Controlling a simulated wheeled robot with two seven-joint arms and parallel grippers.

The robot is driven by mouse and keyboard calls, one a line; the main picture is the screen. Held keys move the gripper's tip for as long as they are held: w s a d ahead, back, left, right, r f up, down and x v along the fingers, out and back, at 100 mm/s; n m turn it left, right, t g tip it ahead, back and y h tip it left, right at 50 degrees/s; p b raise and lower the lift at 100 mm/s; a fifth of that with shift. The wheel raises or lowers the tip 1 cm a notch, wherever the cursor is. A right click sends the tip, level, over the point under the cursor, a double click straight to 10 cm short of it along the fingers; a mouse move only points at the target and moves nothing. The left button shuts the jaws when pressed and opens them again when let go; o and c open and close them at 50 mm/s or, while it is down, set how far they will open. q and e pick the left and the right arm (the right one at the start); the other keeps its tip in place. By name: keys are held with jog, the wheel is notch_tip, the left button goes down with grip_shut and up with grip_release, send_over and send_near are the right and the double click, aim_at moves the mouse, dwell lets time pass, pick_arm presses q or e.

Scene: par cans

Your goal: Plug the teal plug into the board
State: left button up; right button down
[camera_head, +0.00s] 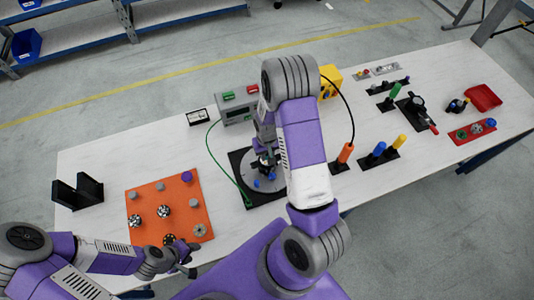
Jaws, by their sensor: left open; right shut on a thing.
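My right gripper (266,166) is shut over a black square board (248,201) with a grey disc. What it holds is mostly hidden by the wrist; small blue parts (257,183) show just below it. A thin green-teal cable (207,146) curves from near the grey box down to the board's left side. I cannot make out a teal plug clearly. My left gripper (183,262) is open and empty at the lower edge of the orange board (150,208), which carries grey parts, patterned wheels and a purple cylinder.
A grey box (239,109) with green and red buttons stands behind the black board. Black brackets (77,193) stand at the left. Orange (346,152), blue and yellow handles, a green handle and red trays (483,97) are to the right.

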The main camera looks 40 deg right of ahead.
pick_arm(q)
jog(key=shift+f, duration=0.1)
pick_arm(e)
jog(key=shift+s+a+f, duration=0.15)
jog(key=shift+s+f, duration=0.1)
jog(key=shift+s, duration=0.2)
jog(key=c, duration=1.3)
grip_release()
jog(key=shift+w, duration=0.1)
jog(key=shift+w+r, duration=0.1)
jog(key=shift+w, duration=0.05)
jog(key=o, duration=0.5)
jog(key=shift+o, duration=0.2)
jog(key=shift+r, duration=0.15)
pick_arm(q)
jog(key=shift+r, duration=0.25)
pick_arm(e)
notch_tip(320, 180, up, 7)
jog(key=shift+r, duration=0.2)
